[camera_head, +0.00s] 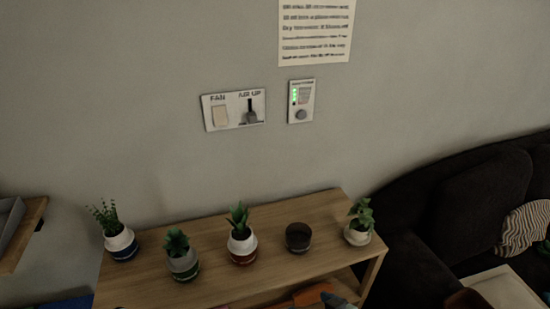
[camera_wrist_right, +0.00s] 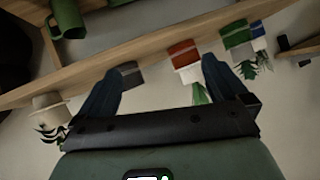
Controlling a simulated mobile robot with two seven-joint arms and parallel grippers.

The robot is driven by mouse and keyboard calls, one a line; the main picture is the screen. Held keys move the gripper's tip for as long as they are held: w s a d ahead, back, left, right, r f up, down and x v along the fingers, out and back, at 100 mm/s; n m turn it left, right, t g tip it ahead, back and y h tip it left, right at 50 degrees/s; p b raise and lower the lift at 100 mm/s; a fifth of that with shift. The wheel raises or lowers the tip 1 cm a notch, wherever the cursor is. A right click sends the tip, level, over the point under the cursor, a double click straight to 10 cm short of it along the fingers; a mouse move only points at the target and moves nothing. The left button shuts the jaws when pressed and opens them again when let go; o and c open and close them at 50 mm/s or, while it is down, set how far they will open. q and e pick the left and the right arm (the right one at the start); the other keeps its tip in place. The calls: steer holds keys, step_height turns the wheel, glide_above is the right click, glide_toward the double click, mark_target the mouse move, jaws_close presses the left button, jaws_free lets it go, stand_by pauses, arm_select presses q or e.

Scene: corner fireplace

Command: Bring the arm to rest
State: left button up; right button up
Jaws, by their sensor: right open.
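My right gripper (camera_wrist_right: 160,76) shows in the right wrist view with its two dark blue fingers spread apart and nothing held between them. Behind the fingers, apart from them, are the dark cup (camera_wrist_right: 130,72) and the red-and-white plant pot (camera_wrist_right: 185,55), seen upside down. In the head view I cannot make out the right gripper clearly. My left gripper is in neither view.
A wooden shelf (camera_head: 215,217) against the wall carries several potted plants and a dark cup (camera_head: 298,237). Above it are a switch panel (camera_head: 234,109) and a green-lit panel (camera_head: 301,101). A dark sofa (camera_head: 460,200) stands at right. A green mug (camera_wrist_right: 68,20) shows in the wrist view.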

steer(key=s+d+f+m+g+h+p, duration=0.1)
steer(key=s+f+m+g, duration=0.15)
steer(key=s+f, duration=0.45)
steer(key=s+d+f+m+g+h+p, duration=0.1)
steer(key=s+f+m+g+p, duration=0.15)
steer(key=f, duration=0.85)
arm_select(q)
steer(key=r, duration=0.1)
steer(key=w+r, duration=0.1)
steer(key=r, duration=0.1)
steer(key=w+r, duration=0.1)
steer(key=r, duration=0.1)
steer(key=shift+p, duration=0.3)
arm_select(e)
steer(key=s+f+m+g+h, duration=0.1)
steer(key=s+f+g, duration=0.1)
steer(key=s+f, duration=0.2)
steer(key=s+d+f+m+g, duration=0.1)
steer(key=s+f+m+g, duration=0.1)
steer(key=s, duration=0.8)
step_height(320, 180, down, 3)
steer(key=shift+s+r+m+g+h, duration=0.2)
steer(key=shift+m+g+h, duration=0.1)
steer(key=shift+g+h, duration=0.15)
